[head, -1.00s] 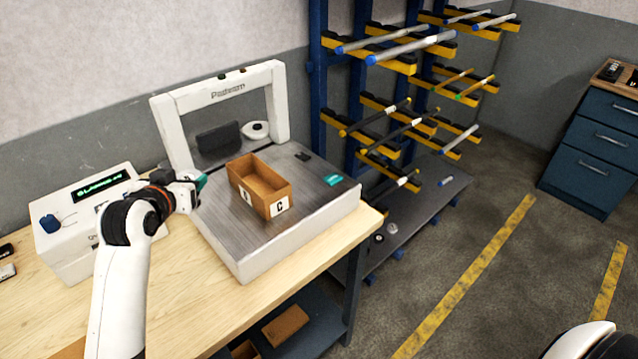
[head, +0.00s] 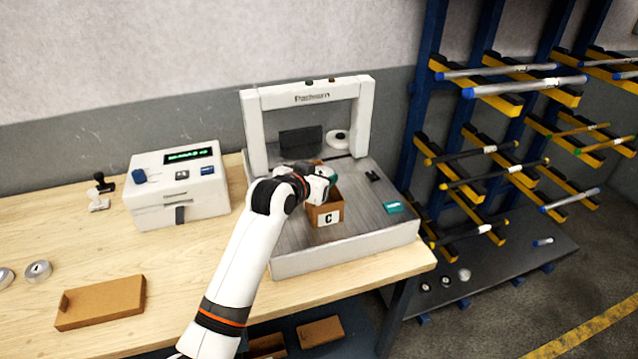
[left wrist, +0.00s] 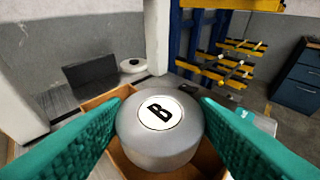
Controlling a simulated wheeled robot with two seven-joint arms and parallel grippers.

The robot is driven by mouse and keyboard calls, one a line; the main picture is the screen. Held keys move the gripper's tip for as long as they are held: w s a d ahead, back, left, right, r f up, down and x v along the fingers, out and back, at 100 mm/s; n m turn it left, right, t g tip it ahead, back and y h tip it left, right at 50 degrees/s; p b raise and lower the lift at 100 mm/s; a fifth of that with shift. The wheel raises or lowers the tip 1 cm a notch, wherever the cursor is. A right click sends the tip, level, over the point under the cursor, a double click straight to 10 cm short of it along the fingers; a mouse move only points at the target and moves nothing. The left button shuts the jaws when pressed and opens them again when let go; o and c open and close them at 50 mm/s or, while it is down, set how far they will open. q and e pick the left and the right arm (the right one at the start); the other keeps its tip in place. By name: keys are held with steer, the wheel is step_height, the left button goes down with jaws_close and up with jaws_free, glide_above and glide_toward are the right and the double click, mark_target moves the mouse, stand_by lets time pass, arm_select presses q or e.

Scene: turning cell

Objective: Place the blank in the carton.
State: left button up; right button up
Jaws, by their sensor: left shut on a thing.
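My left gripper (head: 326,184) is over the open carton (head: 328,215), which stands on the grey plate of the white machine and has a "C" label on its front. In the left wrist view, its teal fingers are shut on the blank (left wrist: 160,135), a grey metal cylinder with a white "B" label on its top. The carton's brown wall (left wrist: 207,160) shows below and around the blank there. I cannot tell how deep the blank sits relative to the rim. In the head view the gripper hides the blank and much of the carton. My right gripper is not in view.
The machine's white arch (head: 308,92) rises behind the carton, with a white roll (head: 338,139) beside it. A box with a green display (head: 177,190) stands left. A flat cardboard piece (head: 101,302) lies front left. A bar rack (head: 510,150) stands right.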

arm_select(q)
step_height(320, 180, down, 2)
steer(key=shift+f, duration=0.35)
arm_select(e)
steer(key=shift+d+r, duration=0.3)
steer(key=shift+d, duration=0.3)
arm_select(q)
steer(key=shift+f, duration=0.6)
steer(key=o, duration=1)
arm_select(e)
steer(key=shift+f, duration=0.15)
arm_select(q)
steer(key=shift+o, duration=0.2)
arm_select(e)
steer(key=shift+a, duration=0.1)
